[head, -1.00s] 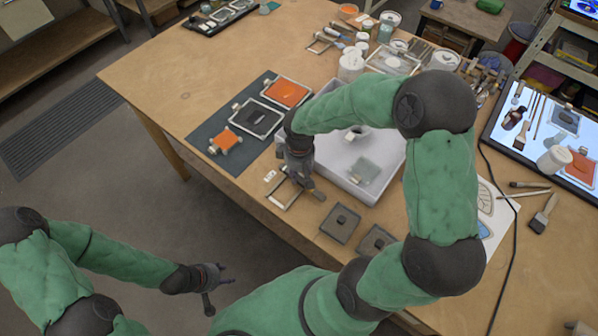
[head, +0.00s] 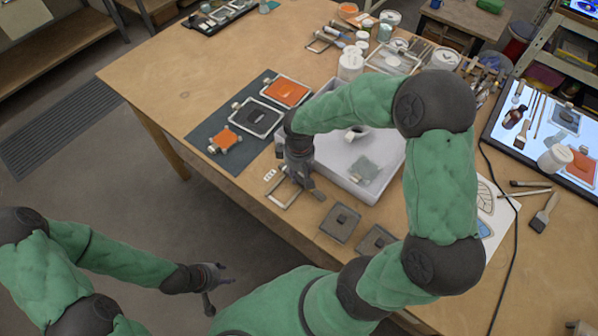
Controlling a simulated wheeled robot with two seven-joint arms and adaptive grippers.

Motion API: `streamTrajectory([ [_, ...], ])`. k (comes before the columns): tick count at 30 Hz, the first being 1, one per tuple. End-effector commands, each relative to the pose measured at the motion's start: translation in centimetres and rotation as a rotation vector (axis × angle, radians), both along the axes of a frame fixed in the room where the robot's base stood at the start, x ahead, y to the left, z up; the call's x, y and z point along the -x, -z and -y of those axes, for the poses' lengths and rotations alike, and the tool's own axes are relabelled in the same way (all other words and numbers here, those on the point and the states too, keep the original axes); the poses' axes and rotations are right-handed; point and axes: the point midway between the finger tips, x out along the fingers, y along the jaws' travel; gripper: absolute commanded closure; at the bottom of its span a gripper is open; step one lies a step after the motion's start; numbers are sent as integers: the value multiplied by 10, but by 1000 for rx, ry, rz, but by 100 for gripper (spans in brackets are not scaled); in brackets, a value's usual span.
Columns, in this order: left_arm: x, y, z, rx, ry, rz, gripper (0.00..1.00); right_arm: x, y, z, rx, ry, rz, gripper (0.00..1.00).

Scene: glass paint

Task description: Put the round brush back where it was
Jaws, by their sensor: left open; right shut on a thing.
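My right gripper (head: 301,184) points down at the table's front edge, left of the white tray (head: 334,181). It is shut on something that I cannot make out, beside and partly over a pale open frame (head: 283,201). No round brush can be made out in it. Two thin brushes lie at the right, a dark one (head: 530,184) and a paler one (head: 530,193), with a wide flat brush (head: 545,212) below them. I cannot tell which, if any, is the round brush. My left gripper (head: 222,279) is open and empty, over the floor in front of the table.
A dark mat (head: 210,133) with orange and black framed panels lies left of the tray. Two grey square blocks (head: 341,222) sit at the front edge. A lit panel (head: 500,130) with tools stands at the right. Jars crowd the back.

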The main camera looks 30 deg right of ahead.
Motion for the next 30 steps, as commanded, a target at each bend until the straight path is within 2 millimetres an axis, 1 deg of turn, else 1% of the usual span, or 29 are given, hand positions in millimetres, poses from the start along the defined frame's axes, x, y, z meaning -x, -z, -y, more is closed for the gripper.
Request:
streamTrajectory([
  [3,0,1,0,0,0,0,54,0,1,0,0,0,0,100],
  [4,0,1,0,0,0,0,54,0,1,0,0,0,0,60],
  [5,0,1,0,0,0,0,54,0,1,0,0,0,0,51],
  [6,0,1,0,0,0,0,54,0,1,0,0,0,0,41],
  [15,0,1,0,0,0,0,54,0,1,0,0,0,0,41],
  [19,0,1,0,0,0,0,54,-1,-5,0,1,0,3,41],
  [23,0,1,0,0,0,0,54,-1,-22,0,1,0,3,41],
  [30,0,1,0,0,0,0,54,-2,-70,1,1,1,7,41],
])
